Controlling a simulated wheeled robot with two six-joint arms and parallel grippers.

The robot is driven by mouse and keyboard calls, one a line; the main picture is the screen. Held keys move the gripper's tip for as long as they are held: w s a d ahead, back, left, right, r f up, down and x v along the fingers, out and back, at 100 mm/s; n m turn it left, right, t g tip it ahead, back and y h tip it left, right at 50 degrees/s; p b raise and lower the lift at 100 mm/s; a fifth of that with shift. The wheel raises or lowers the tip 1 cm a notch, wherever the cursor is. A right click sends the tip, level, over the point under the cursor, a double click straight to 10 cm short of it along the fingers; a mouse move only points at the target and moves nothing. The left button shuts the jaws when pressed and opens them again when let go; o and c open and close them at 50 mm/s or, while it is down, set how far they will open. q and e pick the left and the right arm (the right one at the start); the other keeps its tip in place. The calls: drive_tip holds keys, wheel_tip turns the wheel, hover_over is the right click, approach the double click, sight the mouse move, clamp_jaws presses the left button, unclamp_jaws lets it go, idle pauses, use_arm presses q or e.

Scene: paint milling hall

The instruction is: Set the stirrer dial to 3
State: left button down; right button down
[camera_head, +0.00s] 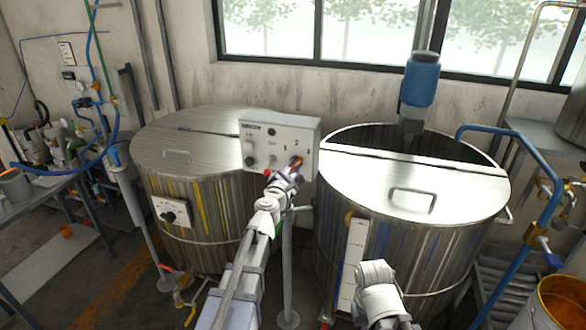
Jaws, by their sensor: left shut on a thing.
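The white control panel (306,133) stands on a post between the two steel tanks. The numerals 1, 2 and 3 run along its right part. My left gripper (294,165) reaches up to the panel just below the numerals and is shut on the stirrer dial. Its fingers cover the dial, so the pointer's setting cannot be read. Black knobs and a small red button show on the panel's left part. My right arm is at the bottom of the view, in front of the right tank; its fingers are not clearly visible.
A closed steel tank (180,140) stands left, with a small white switch box (171,212). The right tank (440,190) has a half-open lid and a blue stirrer motor (420,80). A blue pipe (545,215) and a yellow bucket (555,305) are at right.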

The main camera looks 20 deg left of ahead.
use_arm(q)
drive_tip(key=shift+m, duration=0.3)
idle(0.4)
drive_tip(key=c, duration=0.8)
unclamp_jaws()
drive_tip(key=shift+s, duration=0.1)
drive_tip(key=s, duration=0.7)
drive_tip(key=shift+s+a, duration=0.1)
drive_tip(key=shift+s, duration=0.2)
